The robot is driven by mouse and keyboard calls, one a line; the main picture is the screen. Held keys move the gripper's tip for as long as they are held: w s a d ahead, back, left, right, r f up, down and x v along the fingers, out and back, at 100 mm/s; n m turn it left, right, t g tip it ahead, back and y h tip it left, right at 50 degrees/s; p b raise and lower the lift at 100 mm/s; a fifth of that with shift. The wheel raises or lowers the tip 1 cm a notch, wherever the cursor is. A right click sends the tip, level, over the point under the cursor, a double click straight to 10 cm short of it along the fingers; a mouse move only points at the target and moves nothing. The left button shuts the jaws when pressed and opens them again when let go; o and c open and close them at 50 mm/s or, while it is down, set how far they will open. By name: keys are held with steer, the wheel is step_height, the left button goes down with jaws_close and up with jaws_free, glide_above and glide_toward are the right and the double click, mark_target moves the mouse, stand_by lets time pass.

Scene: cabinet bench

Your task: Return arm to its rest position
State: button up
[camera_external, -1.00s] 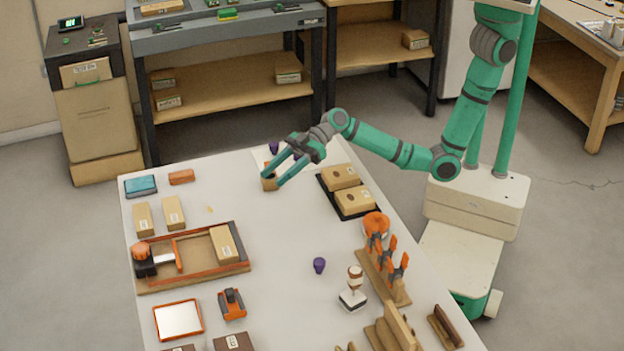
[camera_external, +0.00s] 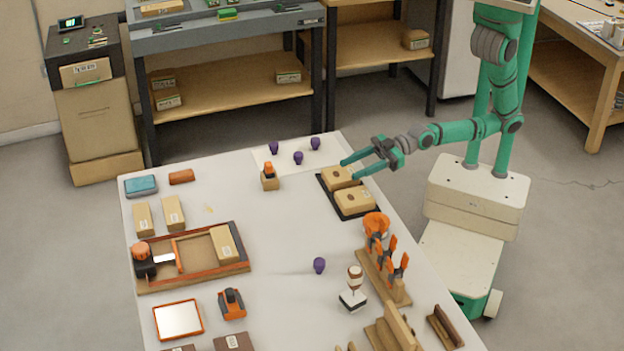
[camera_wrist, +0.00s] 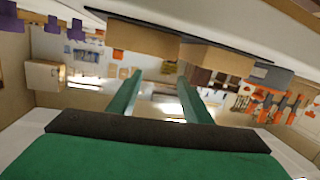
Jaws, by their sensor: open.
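My gripper (camera_external: 352,168) is open and empty, with its two green fingers apart. In the external view it hangs over the back right part of the white table (camera_external: 278,220), by the black tray (camera_external: 326,190) with two tan boxes (camera_external: 354,201). I cannot tell how high above the tray it is. In the wrist view my gripper (camera_wrist: 160,95) shows two spread fingers with nothing between them.
Purple knobs (camera_external: 298,158) stand at the table's back edge, near a small block with an orange top (camera_external: 269,178). An orange-handled tool rack (camera_external: 384,274) stands at the right edge. A wooden tray (camera_external: 192,282) lies at the left. The middle of the table is mostly clear.

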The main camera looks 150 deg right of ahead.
steer(key=s+a+n+y, duration=0.2)
steer(key=s+a+y, duration=0.1)
steer(key=a, duration=0.8)
steer(key=s+a+r+n+t+y, duration=0.1)
steer(key=s+a+n+y, duration=0.1)
steer(key=a, duration=0.8)
steer(key=s+a+n+t+y, duration=0.1)
steer(key=s+a+y, duration=0.3)
steer(key=a, duration=0.7)
steer(key=shift+s+a+r+n+y, duration=0.3)
steer(key=shift+s+n, duration=0.3)
steer(key=shift+s, duration=0.25)
